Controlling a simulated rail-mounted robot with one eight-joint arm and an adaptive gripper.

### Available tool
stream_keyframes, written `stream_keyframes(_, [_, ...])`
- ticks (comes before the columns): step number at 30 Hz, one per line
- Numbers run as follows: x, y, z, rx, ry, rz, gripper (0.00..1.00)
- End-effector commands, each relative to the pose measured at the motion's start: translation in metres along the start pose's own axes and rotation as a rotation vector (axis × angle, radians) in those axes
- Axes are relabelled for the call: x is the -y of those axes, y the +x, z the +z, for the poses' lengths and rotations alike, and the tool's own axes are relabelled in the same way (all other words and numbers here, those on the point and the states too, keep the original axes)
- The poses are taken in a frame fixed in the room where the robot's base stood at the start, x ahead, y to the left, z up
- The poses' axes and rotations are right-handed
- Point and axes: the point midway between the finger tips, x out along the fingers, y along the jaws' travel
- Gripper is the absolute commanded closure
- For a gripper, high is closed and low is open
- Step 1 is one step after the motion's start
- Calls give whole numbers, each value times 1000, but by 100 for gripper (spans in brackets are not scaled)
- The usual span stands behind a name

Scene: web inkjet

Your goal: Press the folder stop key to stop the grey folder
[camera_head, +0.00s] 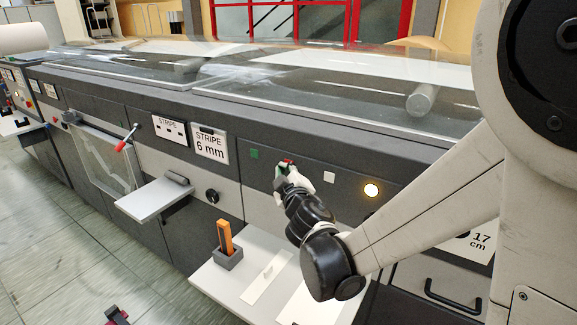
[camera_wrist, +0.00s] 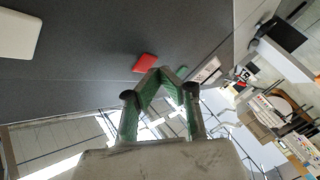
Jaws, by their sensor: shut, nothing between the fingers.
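The grey folder (camera_head: 230,112) is a long dark-grey machine under a clear cover. Its front panel has a green key (camera_head: 254,153), a red key (camera_head: 289,161), a white key (camera_head: 329,177) and a lit yellow lamp (camera_head: 371,189). No lettering by the keys is readable. My gripper (camera_head: 284,168) is shut and empty at the panel by the red key, partly covering it. In the wrist view my green fingertips (camera_wrist: 160,72) meet just beside the red key (camera_wrist: 145,63); contact cannot be told. The white key (camera_wrist: 20,35) shows at the upper left there.
A white shelf (camera_head: 232,275) below the panel holds an orange block in a grey holder (camera_head: 229,257) and pale strips. A small side tray (camera_head: 154,199), a red-tipped lever (camera_head: 127,139) and a black knob (camera_head: 212,196) lie left. Tiled floor is free at front left.

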Motion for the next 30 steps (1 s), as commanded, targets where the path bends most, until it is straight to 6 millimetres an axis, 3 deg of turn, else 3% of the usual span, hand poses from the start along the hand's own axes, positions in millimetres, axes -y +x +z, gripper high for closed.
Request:
stream_keyframes(16, [4,-6,-4,-1,1,0,100])
stream_keyframes(30, [24,-33,-24,-2,0,-1,100])
